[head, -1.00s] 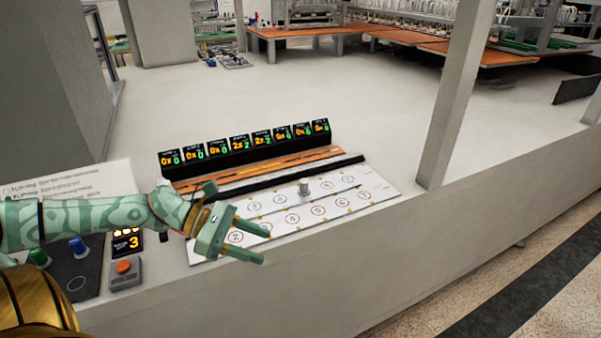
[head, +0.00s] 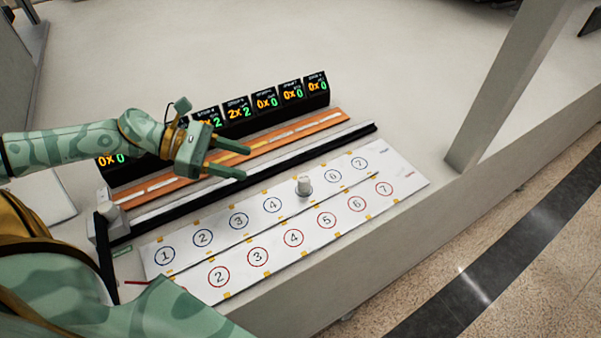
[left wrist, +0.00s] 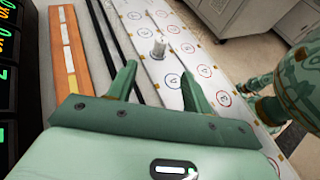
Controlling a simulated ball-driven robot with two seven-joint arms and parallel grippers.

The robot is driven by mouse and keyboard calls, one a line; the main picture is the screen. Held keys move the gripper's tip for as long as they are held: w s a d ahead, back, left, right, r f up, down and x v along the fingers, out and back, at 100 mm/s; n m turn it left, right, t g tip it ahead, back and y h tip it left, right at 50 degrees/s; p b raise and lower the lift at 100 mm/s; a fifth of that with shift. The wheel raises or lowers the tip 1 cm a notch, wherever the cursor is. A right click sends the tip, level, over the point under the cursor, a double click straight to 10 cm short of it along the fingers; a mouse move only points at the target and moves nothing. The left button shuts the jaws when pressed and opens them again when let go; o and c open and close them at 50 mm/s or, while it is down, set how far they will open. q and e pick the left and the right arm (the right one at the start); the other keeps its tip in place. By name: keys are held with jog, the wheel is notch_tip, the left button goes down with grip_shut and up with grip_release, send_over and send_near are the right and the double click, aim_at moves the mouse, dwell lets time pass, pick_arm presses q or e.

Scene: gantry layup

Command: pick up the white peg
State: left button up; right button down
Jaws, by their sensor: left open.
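The white peg (head: 304,186) stands upright on the white numbered board (head: 335,206), in the blue-circle row between circles 4 and 6. It also shows in the left wrist view (left wrist: 158,46), beyond my fingertips. My left gripper (head: 246,163) is open and empty. In the head view it appears above the orange strip and black rail, up and left of the peg. In the left wrist view its two fingers (left wrist: 157,75) are spread apart, with the peg ahead between their lines and not touched.
A row of black number displays (head: 265,101) stands behind the orange strip (head: 293,136). A black-and-white rail (head: 250,177) lies between strip and board. A grey post (head: 510,90) rises at the right, near the table edge. The table behind the displays is clear.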

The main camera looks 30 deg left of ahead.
pick_arm(q)
jog(key=b, duration=0.7)
send_near(304, 183)
jog(key=w+d+f, duration=0.2)
jog(key=w, duration=0.1)
jog(key=shift+w+d+f, duration=0.15)
jog(key=shift+d+f, duration=0.15)
jog(key=shift+d, duration=0.35)
jog(key=b+x, duration=0.1)
jog(key=x, duration=0.3)
jog(key=shift+f+b, duration=0.4)
jog(key=shift+f, duration=0.05)
jog(key=shift+w+d+f, duration=0.2)
jog(key=shift+w+d, duration=0.1)
jog(key=shift+d, duration=0.15)
jog(key=c, duration=0.9)
jog(key=shift+c, duration=0.8)
pick_arm(e)
jog(key=s+f, duration=0.3)
jog(key=f, duration=0.6)
jog(key=shift+s+d+f+g, duration=0.15)
jog(key=shift+d+g, duration=0.05)
jog(key=shift+g, duration=0.2)
